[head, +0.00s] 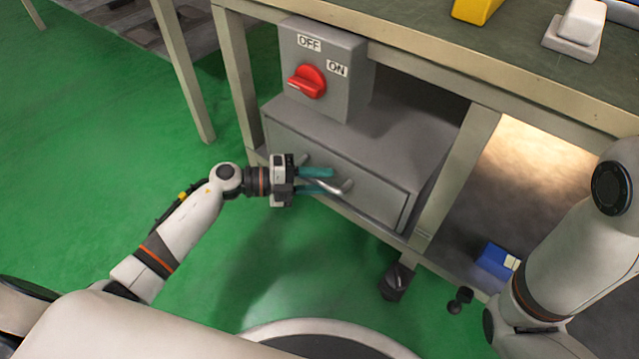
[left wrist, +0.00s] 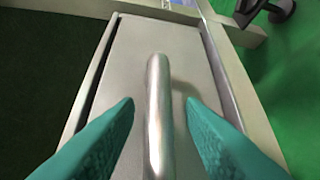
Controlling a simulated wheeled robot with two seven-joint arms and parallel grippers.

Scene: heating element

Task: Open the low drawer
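The low drawer (head: 375,195) is a grey metal front in a cabinet under the workbench, and it looks shut. Its silver bar handle (head: 335,187) sits at the middle of the front. My left gripper (head: 318,181) is at the handle with its teal fingers apart. In the left wrist view the handle (left wrist: 158,115) runs between the two open fingers (left wrist: 160,125), with a gap on each side. The drawer front (left wrist: 140,50) fills the view behind it. My right arm shows at the right edge in the head view, but its gripper is out of view.
A grey switch box (head: 318,65) with a red knob (head: 307,82) stands above the drawer. The workbench top (head: 420,25) overhangs it. A blue object (head: 494,261) lies on the lower shelf at right. Green floor (head: 90,130) is clear at left.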

